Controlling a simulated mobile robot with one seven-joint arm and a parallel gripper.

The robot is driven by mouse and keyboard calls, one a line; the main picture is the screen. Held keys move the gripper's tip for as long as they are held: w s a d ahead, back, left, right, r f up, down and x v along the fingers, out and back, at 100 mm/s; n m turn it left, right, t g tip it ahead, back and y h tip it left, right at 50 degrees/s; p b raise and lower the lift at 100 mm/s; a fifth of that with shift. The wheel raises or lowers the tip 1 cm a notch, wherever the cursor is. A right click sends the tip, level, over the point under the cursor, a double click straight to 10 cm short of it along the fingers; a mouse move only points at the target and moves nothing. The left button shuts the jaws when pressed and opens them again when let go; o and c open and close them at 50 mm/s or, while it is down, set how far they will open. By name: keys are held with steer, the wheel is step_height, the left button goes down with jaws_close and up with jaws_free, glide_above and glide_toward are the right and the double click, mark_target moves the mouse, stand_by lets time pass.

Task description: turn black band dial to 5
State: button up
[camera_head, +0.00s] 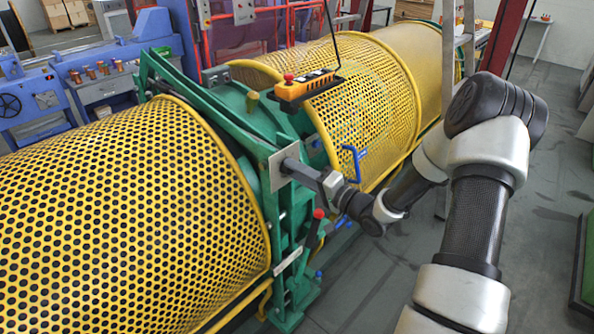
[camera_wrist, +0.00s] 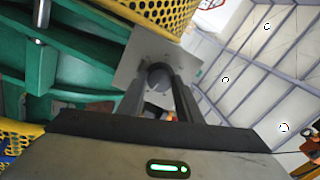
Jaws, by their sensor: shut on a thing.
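A square grey plate (camera_head: 277,178) stands on the green frame between the two yellow perforated guards. My gripper (camera_head: 291,166) reaches it from the right, its fingertips at the plate. In the wrist view the plate (camera_wrist: 142,52) is ahead, with a round dark grey dial (camera_wrist: 158,74) in front of it. The two fingers of my gripper (camera_wrist: 160,82) lie on either side of the dial and are shut on it. The dial is hidden by my gripper in the head view. No scale, numbers or pointer can be read.
Grey floor (camera_head: 390,275) is open to the right of the machine.

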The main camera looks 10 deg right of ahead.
steer(key=o, duration=1)
steer(key=shift+o, duration=0.2)
steer(key=b+v, duration=0.1)
steer(key=v, duration=1.6)
steer(key=shift+s+d, duration=0.15)
steer(key=shift+s, duration=0.05)
